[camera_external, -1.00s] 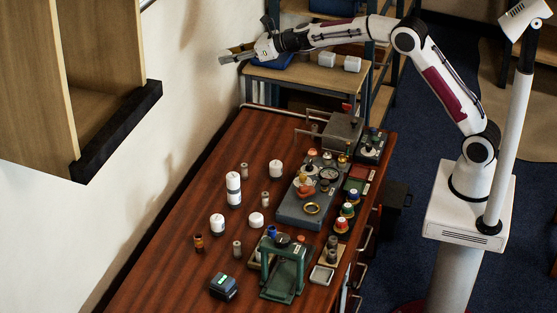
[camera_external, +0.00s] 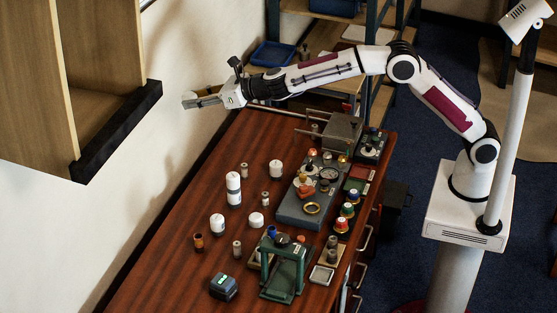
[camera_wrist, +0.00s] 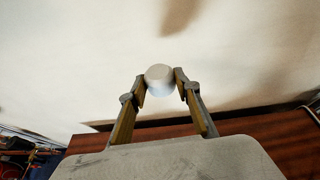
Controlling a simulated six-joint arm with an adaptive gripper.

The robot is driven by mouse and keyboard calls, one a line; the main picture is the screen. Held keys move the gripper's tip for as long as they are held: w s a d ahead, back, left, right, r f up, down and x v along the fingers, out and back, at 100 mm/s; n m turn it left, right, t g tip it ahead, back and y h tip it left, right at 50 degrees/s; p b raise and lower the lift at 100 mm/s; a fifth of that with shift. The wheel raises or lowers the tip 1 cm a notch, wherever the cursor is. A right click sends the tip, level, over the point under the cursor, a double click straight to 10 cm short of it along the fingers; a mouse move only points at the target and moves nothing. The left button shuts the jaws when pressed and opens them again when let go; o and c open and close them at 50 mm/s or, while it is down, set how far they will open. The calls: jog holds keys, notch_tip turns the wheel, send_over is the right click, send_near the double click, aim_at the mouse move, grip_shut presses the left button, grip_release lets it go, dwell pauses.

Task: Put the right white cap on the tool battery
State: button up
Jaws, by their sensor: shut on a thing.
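My gripper (camera_external: 190,100) is at the far left end of my outstretched arm, high above the far end of the table. In the wrist view my gripper (camera_wrist: 160,82) is shut on a white round cap (camera_wrist: 159,79), held between the two fingertips. The tool battery (camera_external: 223,287), a dark block with a teal patch on top, sits at the near left of the table, well away from my gripper.
The wooden table (camera_external: 165,270) has bare wood along its left side. A taller white bottle (camera_external: 233,190), a green press frame (camera_external: 284,270) and a grey fixture (camera_external: 300,212) with coloured parts stand on it. A wall cabinet (camera_external: 115,130) overhangs at left.

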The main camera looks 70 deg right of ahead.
jog(key=s+a, duration=0.4)
jog(key=a, duration=0.4)
jog(key=s+a, duration=0.4)
jog(key=a, duration=0.4)
send_over(229, 282)
notch_tip(229, 282, down, 26)
jog(key=shift+f+m, duration=0.3)
jog(key=shift+f, duration=0.1)
jog(key=shift+f, duration=3.1)
jog(key=shift+f, duration=0.15)
jog(key=shift+f, duration=1.75)
jog(key=shift+f, duration=0.15)
